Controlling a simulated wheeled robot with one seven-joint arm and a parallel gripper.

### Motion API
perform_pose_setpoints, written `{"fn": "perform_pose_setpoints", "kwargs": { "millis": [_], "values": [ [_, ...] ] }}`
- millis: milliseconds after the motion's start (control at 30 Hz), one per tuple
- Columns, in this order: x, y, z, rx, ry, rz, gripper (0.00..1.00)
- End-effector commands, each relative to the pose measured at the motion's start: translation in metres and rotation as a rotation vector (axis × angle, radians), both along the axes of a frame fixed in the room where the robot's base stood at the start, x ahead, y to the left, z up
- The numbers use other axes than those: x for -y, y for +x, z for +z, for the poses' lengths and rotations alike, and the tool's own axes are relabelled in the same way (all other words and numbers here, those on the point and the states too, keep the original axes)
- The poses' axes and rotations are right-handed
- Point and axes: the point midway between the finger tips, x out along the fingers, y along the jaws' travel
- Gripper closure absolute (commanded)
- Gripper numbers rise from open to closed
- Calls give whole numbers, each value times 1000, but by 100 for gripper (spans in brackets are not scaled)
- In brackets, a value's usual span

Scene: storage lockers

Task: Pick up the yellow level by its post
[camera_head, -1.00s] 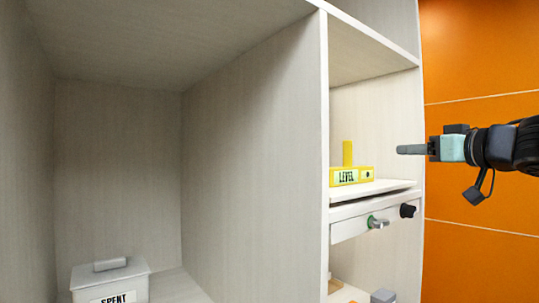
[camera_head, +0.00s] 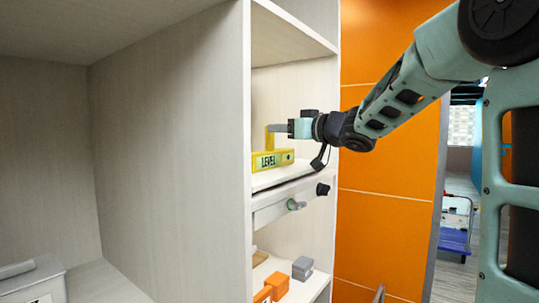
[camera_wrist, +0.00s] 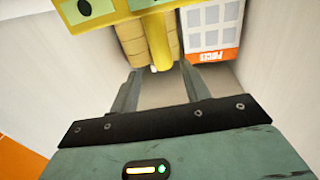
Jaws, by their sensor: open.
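The yellow level (camera_head: 286,156) stands on the upper shelf of the narrow right-hand locker, with its upright post (camera_head: 268,141) at its left part. My gripper (camera_head: 275,128) reaches in from the right, its fingers at the height of the post's top and overlapping it in the head view. In the wrist view the level (camera_wrist: 95,12) is at the top edge, and its post (camera_wrist: 161,45) points down toward the gap between the fingertips of my gripper (camera_wrist: 160,70). The fingers are open, apart on either side of the post's end. Whether either touches the post I cannot tell.
Orange blocks (camera_head: 277,284) and grey blocks (camera_head: 302,268) sit lower.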

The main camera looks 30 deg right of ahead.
Motion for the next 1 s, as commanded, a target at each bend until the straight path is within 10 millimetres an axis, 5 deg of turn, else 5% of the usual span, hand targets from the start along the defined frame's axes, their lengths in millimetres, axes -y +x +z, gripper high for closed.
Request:
{"fn": "perform_pose_setpoints", "kwargs": {
  "millis": [333, 633, 833, 1000],
  "values": [
    [-14, 43, -4, -3, 3, 1, 53],
    [-15, 49, -6, -1, 1, 0, 53],
    [-15, 48, -6, -1, 1, 0, 100],
    [-15, 48, -5, 1, 0, 0, 100]
  ]
}}
